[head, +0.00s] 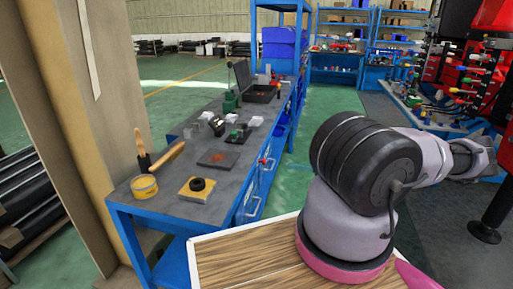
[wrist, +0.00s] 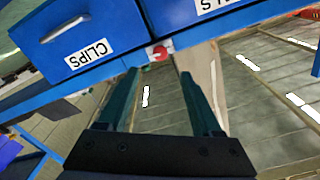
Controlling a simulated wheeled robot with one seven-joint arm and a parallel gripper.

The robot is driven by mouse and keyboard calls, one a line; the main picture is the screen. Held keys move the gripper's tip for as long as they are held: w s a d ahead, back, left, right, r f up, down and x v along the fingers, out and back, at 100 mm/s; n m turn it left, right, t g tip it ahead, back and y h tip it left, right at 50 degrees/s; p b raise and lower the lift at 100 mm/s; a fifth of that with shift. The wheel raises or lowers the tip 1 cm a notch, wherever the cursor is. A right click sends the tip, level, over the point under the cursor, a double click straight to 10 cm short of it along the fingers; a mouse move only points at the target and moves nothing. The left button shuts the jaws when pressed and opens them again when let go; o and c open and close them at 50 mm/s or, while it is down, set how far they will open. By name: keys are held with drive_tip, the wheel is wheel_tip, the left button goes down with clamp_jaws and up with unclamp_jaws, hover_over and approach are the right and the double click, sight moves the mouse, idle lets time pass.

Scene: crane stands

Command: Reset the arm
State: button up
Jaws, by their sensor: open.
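My gripper (wrist: 158,100) shows in the wrist view with its two dark green fingers spread apart and nothing between them. A red knob (wrist: 159,53) on the blue frame lies beyond the fingertips. In the head view my arm reaches out to the right, and my gripper is outside that picture.
A blue workbench (head: 228,211) stands ahead, bearing a yellow tape roll (head: 144,187), a brush (head: 142,147), a black ring on a yellow block (head: 197,190) and an open black case (head: 262,92). A wooden-topped surface (head: 250,262) lies close in front. Green floor (head: 330,112) is open beyond.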

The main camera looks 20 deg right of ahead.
drive_tip(key=s+a+r+m+g+h, duration=0.1)
drive_tip(key=s+a+r+g+h, duration=0.2)
drive_tip(key=r, duration=0.6)
drive_tip(key=s+a+r+m+g+h, duration=0.1)
drive_tip(key=a+r+m+g+h, duration=0.15)
drive_tip(key=r+g+h, duration=0.4)
drive_tip(key=s+a+r+g+h, duration=0.15)
drive_tip(key=a+r, duration=0.25)
drive_tip(key=r, duration=0.7)
drive_tip(key=s+a+r+m+t+h, duration=0.1)
drive_tip(key=s+a+r+m+t, duration=0.2)
drive_tip(key=s+r, duration=0.5)
drive_tip(key=s+a+r+m+t+h, duration=0.1)
drive_tip(key=s+a+r+m+t, duration=0.2)
drive_tip(key=r, duration=0.9)
drive_tip(key=shift+s+a+t, duration=1.1)
drive_tip(key=shift+s+a, duration=0.65)
drive_tip(key=shift+s, duration=0.6)
drive_tip(key=shift+m, duration=0.25)
